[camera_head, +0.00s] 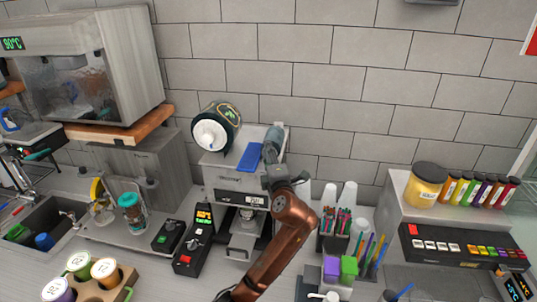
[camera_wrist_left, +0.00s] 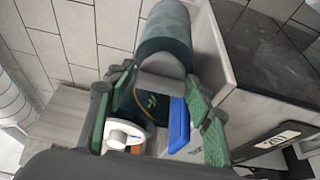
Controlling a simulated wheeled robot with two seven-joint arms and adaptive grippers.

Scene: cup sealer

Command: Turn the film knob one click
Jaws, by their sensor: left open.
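The cup sealer (camera_head: 237,178) stands against the tiled wall. A dark film roll (camera_head: 230,113) with a green logo sits on its top, with a round white knob (camera_head: 209,135) on its front end. In the left wrist view the white knob (camera_wrist_left: 124,134) and part of the film roll (camera_wrist_left: 150,106) show between my fingers. My left gripper (camera_head: 268,156) is open above the sealer's top, right of the knob and apart from it. Its green-padded fingers show in the left wrist view (camera_wrist_left: 160,100). A dark teal cylinder (camera_wrist_left: 165,38) lies beyond the fingers. My right gripper is not in view.
A blue piece (camera_head: 250,157) on the sealer's top is close to my left gripper. A black control box (camera_head: 194,246) stands left of the sealer. Straw cups (camera_head: 331,226) and cubes stand to the right, with a jar (camera_head: 425,186) on a shelf. Numbered cups (camera_head: 104,269) stand front left.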

